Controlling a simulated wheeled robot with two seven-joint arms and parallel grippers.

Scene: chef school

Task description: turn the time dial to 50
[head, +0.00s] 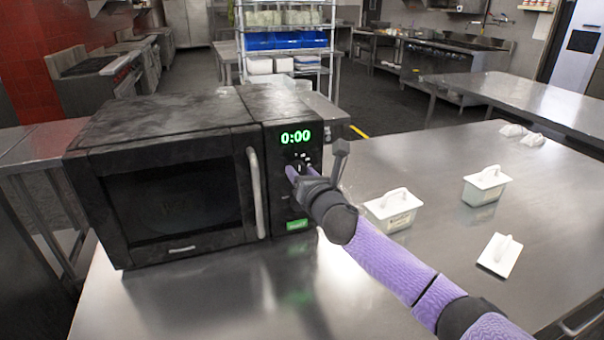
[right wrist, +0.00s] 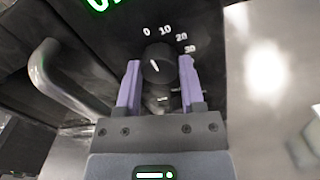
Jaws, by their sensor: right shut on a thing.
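A black microwave (head: 105,130) stands on the steel table with its door closed. Its green display (head: 296,137) reads 0:00. The time dial (right wrist: 157,65) is a round black knob with a white pointer line, which tilts up and slightly left, near the 0 mark. The printed marks 0, 10, 20 and 30 curve around its upper right; further marks are hidden. My right gripper (right wrist: 158,80) has its two purple fingers on either side of the dial and is shut on it. In the head view the right gripper (head: 294,172) largely covers the dial. My left gripper is not in view.
The microwave's vertical door handle (head: 256,190) stands just left of my right gripper, and it shows in the right wrist view (right wrist: 62,85). The table's front middle is clear.

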